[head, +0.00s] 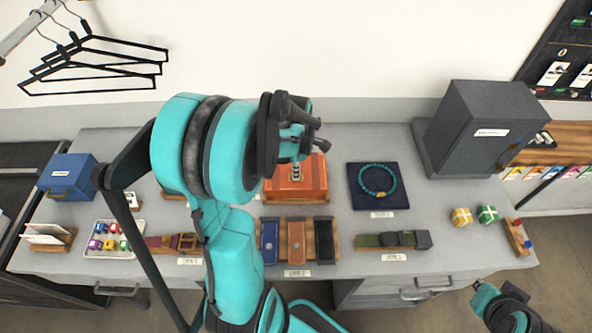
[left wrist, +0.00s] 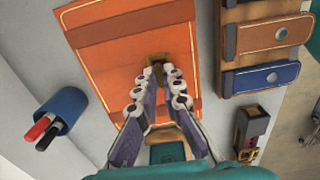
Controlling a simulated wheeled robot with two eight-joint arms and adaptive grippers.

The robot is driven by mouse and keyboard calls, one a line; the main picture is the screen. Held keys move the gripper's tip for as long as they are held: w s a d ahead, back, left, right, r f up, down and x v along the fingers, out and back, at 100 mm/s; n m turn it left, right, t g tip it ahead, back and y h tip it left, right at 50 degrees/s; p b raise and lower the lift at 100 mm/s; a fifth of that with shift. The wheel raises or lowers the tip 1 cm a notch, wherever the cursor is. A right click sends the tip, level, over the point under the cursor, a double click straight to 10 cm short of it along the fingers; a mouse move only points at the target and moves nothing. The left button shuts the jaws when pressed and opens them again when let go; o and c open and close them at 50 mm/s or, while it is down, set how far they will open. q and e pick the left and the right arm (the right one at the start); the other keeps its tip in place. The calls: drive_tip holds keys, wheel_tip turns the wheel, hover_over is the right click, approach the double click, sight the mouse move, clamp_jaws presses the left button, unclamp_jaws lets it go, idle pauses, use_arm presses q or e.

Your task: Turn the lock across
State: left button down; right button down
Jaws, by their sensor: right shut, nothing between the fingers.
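An orange leather case (head: 312,182) with stitched edges lies on the grey counter, and it fills the middle of the left wrist view (left wrist: 105,60). A small brass lock (left wrist: 157,59) sits on its face, partly hidden by my fingers. My left gripper (head: 295,172) reaches down over the case. In the left wrist view its fingertips (left wrist: 152,70) are close together right at the lock; whether they grip it is unclear. My right gripper (head: 515,312) is shut and empty at the lower right, away from the case.
A strap display (head: 296,222) lies in front of the case; a bracelet on a navy pad (head: 379,203) is to its right. A blue cup with markers (left wrist: 63,110) stands beside the case. A grey safe box (head: 480,130) is at the back right.

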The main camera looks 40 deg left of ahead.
use_arm(q)
drive_tip(key=shift+m, duration=0.4)
drive_tip(key=m+b, duration=0.1)
drive_tip(key=m, duration=0.3)
drive_tip(key=shift+m, duration=0.4)
drive_tip(key=m, duration=0.5)
drive_tip(key=shift+b, duration=0.4)
drive_tip(key=m, duration=0.4)
drive_tip(key=shift+m, duration=1.6)
drive_tip(key=c, duration=1.7)
unclamp_jaws()
drive_tip(key=shift+b, duration=0.3)
